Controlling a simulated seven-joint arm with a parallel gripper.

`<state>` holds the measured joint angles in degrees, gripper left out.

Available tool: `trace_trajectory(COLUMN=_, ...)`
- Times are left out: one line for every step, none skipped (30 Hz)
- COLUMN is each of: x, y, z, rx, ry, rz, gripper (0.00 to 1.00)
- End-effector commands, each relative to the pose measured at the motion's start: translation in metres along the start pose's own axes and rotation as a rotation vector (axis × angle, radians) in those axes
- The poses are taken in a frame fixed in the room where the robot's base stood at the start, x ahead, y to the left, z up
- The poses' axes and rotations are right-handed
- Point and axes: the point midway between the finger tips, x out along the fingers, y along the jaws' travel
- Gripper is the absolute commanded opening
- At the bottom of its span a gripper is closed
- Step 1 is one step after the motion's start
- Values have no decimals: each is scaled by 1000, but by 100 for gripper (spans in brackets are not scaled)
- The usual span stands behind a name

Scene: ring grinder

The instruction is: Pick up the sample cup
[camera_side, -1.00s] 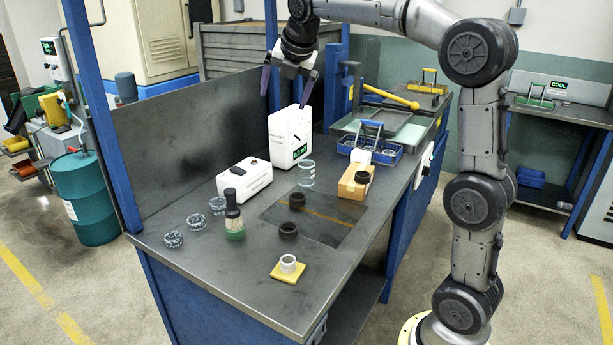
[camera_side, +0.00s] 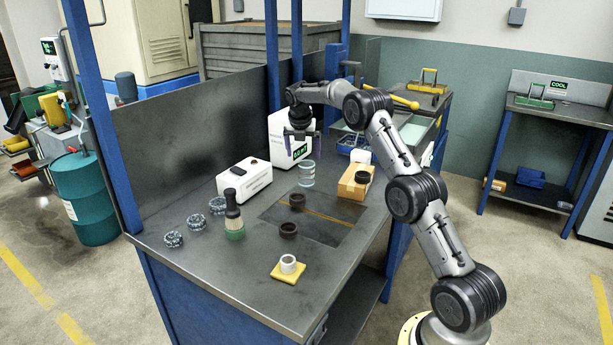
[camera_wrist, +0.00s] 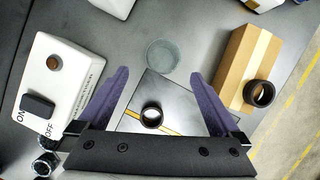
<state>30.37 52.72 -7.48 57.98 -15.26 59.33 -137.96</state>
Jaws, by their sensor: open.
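The sample cup, a clear cup with a pale label (camera_side: 307,174), stands upright on the metal workbench (camera_side: 215,270). I take this to be the sample cup. In the wrist view the clear cup (camera_wrist: 164,55) shows from above as a round rim, just beyond my fingertips. My gripper (camera_side: 302,143) is above the bench near the white gauge box and points down. In the wrist view my gripper (camera_wrist: 158,78) has its two purple fingers spread wide with nothing between them. The cup is apart from the fingers.
A white switch box (camera_wrist: 60,75) lies left of the cup and a cardboard box (camera_wrist: 243,65) with a dark ring on it lies right. Another dark ring (camera_wrist: 152,114) sits on the dark mat. The white gauge box (camera_side: 280,145) stands behind the cup.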

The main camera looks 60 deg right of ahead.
Motion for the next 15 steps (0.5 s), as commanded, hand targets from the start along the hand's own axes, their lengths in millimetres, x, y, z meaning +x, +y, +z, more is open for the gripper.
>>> trace_trajectory(x=11, y=-1, z=0, rx=1, ry=1, rz=-2, gripper=100)
trace_trajectory(x=17, y=-1, z=0, rx=1, ry=2, rz=-2, gripper=100)
trace_trajectory(x=23, y=-1, z=0, rx=1, ry=1, rz=-1, gripper=100)
trace_trajectory(x=28, y=-1, z=0, rx=1, ry=0, rz=0, gripper=100)
trace_trajectory(x=32, y=0, z=0, rx=1, ry=0, rz=-1, gripper=100)
trace_trajectory(x=37, y=0, z=0, rx=1, ry=0, rz=0, gripper=100)
trace_trajectory(x=39, y=0, z=0, rx=1, ry=-1, rz=0, gripper=100)
trace_trajectory(x=42, y=0, z=0, rx=1, ry=-1, rz=0, gripper=100)
trace_trajectory(x=44, y=0, z=0, rx=1, ry=-2, rz=1, gripper=100)
trace_trajectory(x=46, y=0, z=0, rx=0, ry=-2, rz=1, gripper=100)
trace_trajectory(x=47, y=0, z=0, rx=0, ry=-2, rz=1, gripper=100)
trace_trajectory(x=49, y=0, z=0, rx=0, ry=-2, rz=1, gripper=100)
trace_trajectory(x=51, y=-1, z=0, rx=0, ry=-1, rz=1, gripper=100)
trace_trajectory(x=54, y=-1, z=0, rx=0, ry=-1, rz=0, gripper=100)
trace_trajectory(x=59, y=-2, z=-1, rx=0, ry=0, rz=-1, gripper=100)
